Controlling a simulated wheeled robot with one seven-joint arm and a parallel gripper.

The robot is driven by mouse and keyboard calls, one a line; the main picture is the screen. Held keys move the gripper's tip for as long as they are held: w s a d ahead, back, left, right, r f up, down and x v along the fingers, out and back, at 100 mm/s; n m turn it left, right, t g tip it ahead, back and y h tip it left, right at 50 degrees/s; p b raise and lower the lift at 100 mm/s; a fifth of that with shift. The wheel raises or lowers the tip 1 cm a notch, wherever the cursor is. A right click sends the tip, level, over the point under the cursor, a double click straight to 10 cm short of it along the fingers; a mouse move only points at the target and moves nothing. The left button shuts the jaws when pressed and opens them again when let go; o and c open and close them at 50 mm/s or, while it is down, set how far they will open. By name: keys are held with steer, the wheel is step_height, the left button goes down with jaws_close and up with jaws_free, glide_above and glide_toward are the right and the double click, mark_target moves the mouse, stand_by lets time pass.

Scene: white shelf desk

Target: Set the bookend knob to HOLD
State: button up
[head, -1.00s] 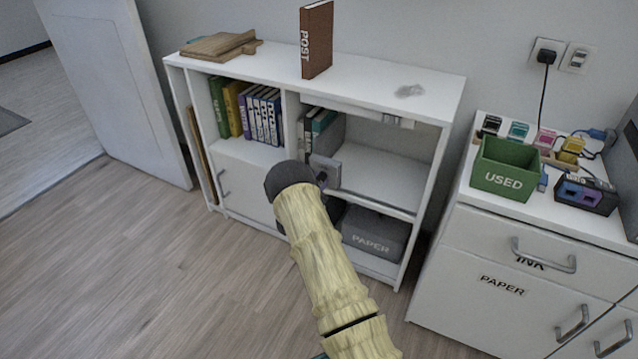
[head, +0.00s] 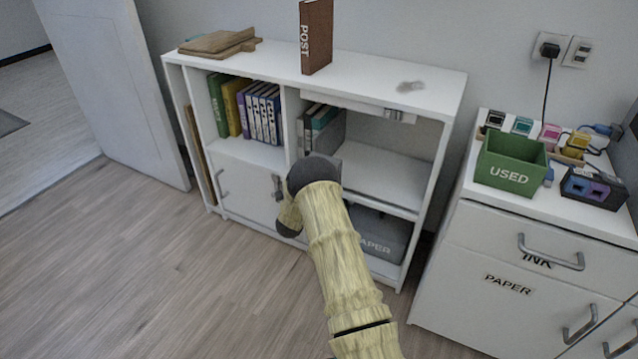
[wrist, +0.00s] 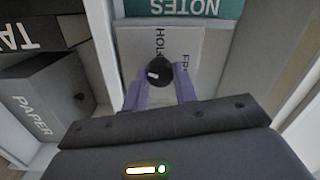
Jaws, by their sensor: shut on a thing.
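The bookend (wrist: 205,45) shows in the wrist view as a light grey plate with HOLD lettering above the knob and partly hidden FREE lettering to its right. Its round black knob (wrist: 163,72) has a white mark on the left part of its cap; I cannot tell which label it points to. My gripper (wrist: 165,88) has its purple fingers closed on the knob, one on each side. In the head view the bookend (head: 332,130) stands beside books in the shelf's middle bay; my arm hides the knob and most of the gripper.
A teal NOTES book (wrist: 185,8) is beyond the bookend. A dark PAPER box (head: 378,236) is in the compartment below. The white shelf (head: 430,95) has uprights close to my arm. A brown POST book (head: 317,38) stands on top. The bay right of the bookend is free.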

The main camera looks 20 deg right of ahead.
steer(key=shift+a+f+m+g+h+b, duration=0.1)
steer(key=shift+m+g+h+b, duration=0.15)
steer(key=shift+m+b, duration=2.35)
steer(key=shift+a+f+m+g+h+b, duration=0.15)
steer(key=shift+m+h+b, duration=0.3)
steer(key=shift+m, duration=4.25)
steer(key=shift+r, duration=0.1)
steer(key=o, duration=1)
steer(key=shift+d, duration=0.15)
steer(key=shift+r, duration=0.1)
steer(key=p+v, duration=0.5)
steer(key=v, duration=1.2)
steer(key=shift+s+p, duration=0.1)
steer(key=shift+p, duration=0.2)
